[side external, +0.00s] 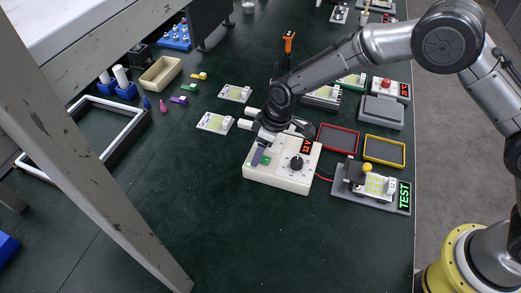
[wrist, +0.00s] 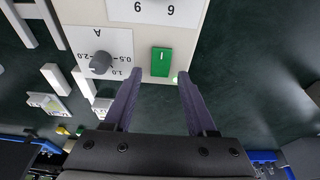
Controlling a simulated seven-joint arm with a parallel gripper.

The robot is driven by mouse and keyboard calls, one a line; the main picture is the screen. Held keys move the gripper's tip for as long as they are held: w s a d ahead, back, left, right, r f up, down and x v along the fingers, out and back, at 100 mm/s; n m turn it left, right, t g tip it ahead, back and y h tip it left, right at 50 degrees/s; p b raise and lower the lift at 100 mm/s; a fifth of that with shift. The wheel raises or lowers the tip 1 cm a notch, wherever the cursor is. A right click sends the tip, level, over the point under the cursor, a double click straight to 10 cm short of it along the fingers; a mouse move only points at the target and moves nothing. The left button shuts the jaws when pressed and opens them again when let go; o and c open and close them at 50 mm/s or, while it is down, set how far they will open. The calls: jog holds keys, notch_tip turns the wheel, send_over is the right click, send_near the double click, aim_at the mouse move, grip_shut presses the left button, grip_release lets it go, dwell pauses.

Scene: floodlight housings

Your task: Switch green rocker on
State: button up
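The green rocker (wrist: 161,60) sits on the front face of the white power supply box (side external: 283,178), near one edge. In the side view it is partly hidden behind a purple-grey finger. My gripper (wrist: 158,84) is open and empty, with its two fingers apart. In the wrist view the rocker shows between and just beyond the fingertips; I cannot tell whether either touches the box. In the side view my gripper (side external: 259,156) is at the left part of the box's face. Which way the rocker is tipped is not clear.
A black dial (side external: 297,163) and a red-lit display (side external: 306,146) are on the same box. A red-rimmed tray (side external: 338,139), a yellow-rimmed tray (side external: 384,151) and a test stand (side external: 372,187) are to the right. Floodlight boards (side external: 215,123) lie left. The front tabletop is clear.

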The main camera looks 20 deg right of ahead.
aim_at(273, 163)
jog(key=shift+r, duration=0.1)
jog(key=v, duration=1.3)
jog(key=shift+r, duration=0.3)
